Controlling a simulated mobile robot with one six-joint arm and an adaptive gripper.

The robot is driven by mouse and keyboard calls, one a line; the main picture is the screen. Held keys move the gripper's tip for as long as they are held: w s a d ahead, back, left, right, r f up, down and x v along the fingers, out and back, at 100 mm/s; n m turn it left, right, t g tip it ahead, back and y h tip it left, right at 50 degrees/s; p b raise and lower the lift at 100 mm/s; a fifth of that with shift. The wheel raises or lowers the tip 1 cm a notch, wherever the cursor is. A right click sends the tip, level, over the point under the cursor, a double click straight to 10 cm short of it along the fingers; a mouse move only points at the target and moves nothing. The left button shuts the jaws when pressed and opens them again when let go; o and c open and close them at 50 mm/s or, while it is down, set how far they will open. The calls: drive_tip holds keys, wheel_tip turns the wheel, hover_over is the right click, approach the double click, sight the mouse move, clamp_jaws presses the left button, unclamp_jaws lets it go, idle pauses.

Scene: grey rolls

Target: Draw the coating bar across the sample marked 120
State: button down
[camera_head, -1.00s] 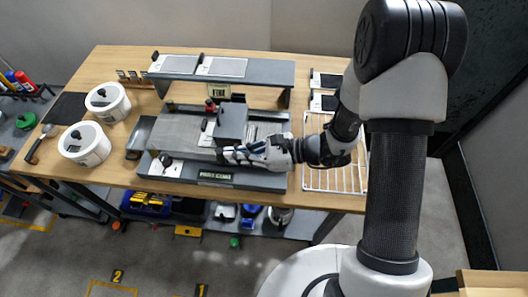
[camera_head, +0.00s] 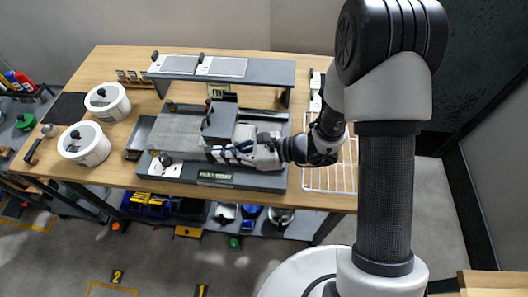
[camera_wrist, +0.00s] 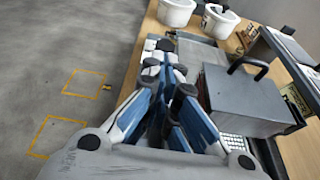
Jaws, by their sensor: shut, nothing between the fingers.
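The coating bench (camera_head: 240,181) stands on the wooden table with a flat grey bed (camera_head: 170,138). A dark grey block with a black handle (camera_head: 220,120) sits across the bed; it also shows in the wrist view (camera_wrist: 248,100). I cannot make out a separate coating bar. My gripper (camera_head: 214,154) is shut and empty, low at the block's front side; in the wrist view its blue-padded fingers (camera_wrist: 168,92) lie just left of the block. I cannot tell whether they touch. Two pale panels (camera_head: 180,64) (camera_head: 222,66) lie on the raised shelf. No 120 mark is readable.
The raised shelf (camera_head: 270,72) stands behind the bench, with a sign (camera_head: 218,89) below it. Two white tubs (camera_head: 108,102) (camera_head: 84,144) stand at the left. A white wire rack (camera_head: 330,178) lies at the right, partly behind my arm.

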drive_tip(key=shift+a, duration=1.05)
drive_tip(key=shift+d, duration=0.1)
drive_tip(key=d, duration=0.3)
drive_tip(key=shift+d, duration=0.4)
